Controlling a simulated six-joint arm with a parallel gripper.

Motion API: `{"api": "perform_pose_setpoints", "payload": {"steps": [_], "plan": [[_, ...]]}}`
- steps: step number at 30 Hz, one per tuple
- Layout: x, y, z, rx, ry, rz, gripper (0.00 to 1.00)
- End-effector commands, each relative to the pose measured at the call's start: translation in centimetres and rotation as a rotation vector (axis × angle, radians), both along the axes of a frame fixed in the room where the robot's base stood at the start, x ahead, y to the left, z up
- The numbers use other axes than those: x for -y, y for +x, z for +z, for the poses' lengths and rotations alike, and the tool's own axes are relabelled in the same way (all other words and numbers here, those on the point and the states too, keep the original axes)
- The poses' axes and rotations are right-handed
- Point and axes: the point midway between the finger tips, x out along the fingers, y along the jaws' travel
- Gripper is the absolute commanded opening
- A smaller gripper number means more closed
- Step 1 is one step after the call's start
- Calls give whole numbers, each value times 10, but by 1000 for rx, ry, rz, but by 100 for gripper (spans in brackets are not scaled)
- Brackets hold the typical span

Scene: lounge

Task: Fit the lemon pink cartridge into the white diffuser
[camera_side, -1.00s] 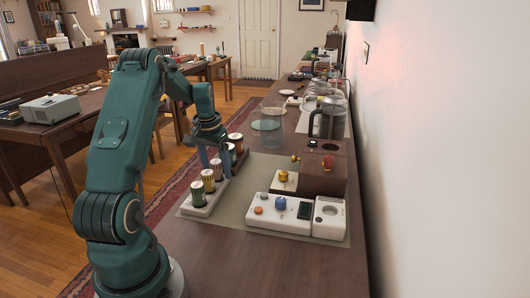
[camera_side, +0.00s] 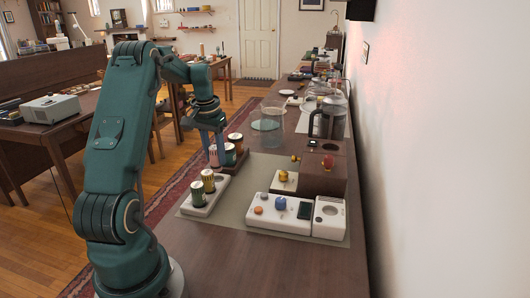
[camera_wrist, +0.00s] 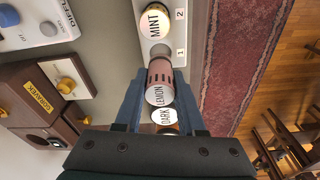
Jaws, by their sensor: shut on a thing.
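My gripper (camera_side: 213,146) is shut on the pink cartridge (camera_side: 213,158), holding it upright above the far end of the white rack. In the wrist view my gripper (camera_wrist: 158,88) has its blue fingers on both sides of the cartridge (camera_wrist: 160,75), whose white lid reads LEMON.
The white rack (camera_side: 203,209) holds two cartridges, one labelled MINT (camera_wrist: 154,22). A dark rack (camera_side: 240,160) with further cartridges stands just behind. A brown device (camera_side: 325,178) with a yellow knob and glass vessels (camera_side: 270,125) stand farther back. The mat (camera_side: 240,195) between rack and diffuser is clear.

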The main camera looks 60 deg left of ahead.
Motion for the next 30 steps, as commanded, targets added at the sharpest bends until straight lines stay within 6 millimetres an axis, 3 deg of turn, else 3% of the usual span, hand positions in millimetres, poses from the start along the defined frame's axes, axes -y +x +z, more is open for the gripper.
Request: {"api": "perform_pose_setpoints", "payload": {"steps": [6, 14, 17, 23, 30], "plan": [[-1, 1, 42, 4, 4, -1, 0], [0, 0, 63, -1, -9, 67, 0], [9, 14, 68, 0, -11, 71, 0], [50, 61, 74, 1, -7, -4, 0], [140, 122, 76, 4, -3, -188, 0]]}}
